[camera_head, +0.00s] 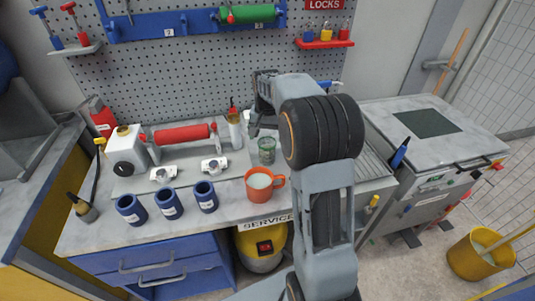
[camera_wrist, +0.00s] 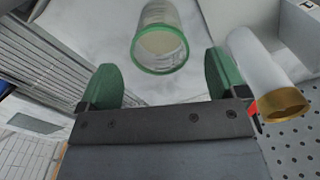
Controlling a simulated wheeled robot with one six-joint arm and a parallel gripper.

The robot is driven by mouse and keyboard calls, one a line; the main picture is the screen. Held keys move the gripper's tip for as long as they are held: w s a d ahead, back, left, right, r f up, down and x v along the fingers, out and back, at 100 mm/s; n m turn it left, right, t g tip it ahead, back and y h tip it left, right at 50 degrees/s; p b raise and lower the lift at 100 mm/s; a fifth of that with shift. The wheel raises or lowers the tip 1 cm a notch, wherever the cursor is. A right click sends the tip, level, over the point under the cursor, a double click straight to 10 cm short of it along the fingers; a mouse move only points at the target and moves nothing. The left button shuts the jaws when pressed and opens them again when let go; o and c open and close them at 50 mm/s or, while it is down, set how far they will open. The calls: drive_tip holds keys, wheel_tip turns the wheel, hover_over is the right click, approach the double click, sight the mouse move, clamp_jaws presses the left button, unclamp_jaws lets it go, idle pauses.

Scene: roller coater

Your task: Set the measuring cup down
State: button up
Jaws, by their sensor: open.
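The measuring cup, clear with a green rim, stands on the bench in the head view (camera_head: 266,151). In the wrist view the cup (camera_wrist: 160,35) is at the top middle, its green rim towards me and something pale inside it. My gripper (camera_wrist: 162,80) is open, with its two green fingers apart and nothing between them. The cup lies just beyond the fingertips, roughly centred between them, and appears clear of both. In the head view my gripper (camera_head: 256,127) is above and behind the cup, partly hidden by my arm.
An orange mug (camera_head: 260,185) stands in front of the cup. A white cylinder with a brass end (camera_wrist: 268,70) is close to the right finger. A red roller (camera_head: 182,135) and several blue pots (camera_head: 168,203) are to the left. The pegboard (camera_head: 170,75) rises behind.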

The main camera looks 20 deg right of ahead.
sight(267, 146)
drive_tip(key=shift+f+p, duration=0.3)
drive_tip(key=shift+f, duration=2.5)
drive_tip(key=c, duration=1.2)
drive_tip(key=shift+r, duration=0.1)
drive_tip(key=shift+r, duration=0.1)
